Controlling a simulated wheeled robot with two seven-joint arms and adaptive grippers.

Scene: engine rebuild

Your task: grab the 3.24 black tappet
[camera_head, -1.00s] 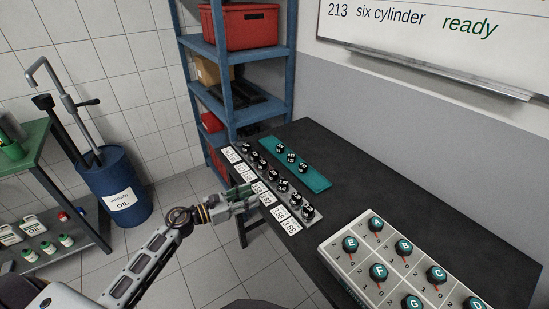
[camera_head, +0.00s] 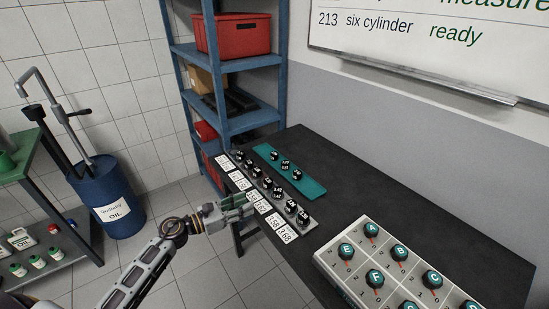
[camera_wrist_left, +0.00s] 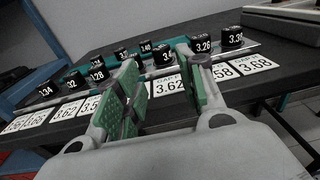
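Black tappets with white numbers stand in a row on a grey strip (camera_head: 296,213) on the dark table. My left gripper (camera_head: 243,204) is at the table's near edge, over the number cards beside the row. In the left wrist view its two green-padded fingers (camera_wrist_left: 160,85) are apart with nothing held. One tappet (camera_wrist_left: 163,57) stands ahead between the fingertips; its number is partly hidden, so I cannot tell whether it is 3.24. The 3.26 tappet (camera_wrist_left: 201,45) is just right of the fingers and the 3.28 tappet (camera_wrist_left: 97,74) is to the left. My right gripper is out of view.
A white panel (camera_head: 335,258) with lettered knobs sits at the front right. A blue shelf (camera_head: 205,80) stands behind the table.

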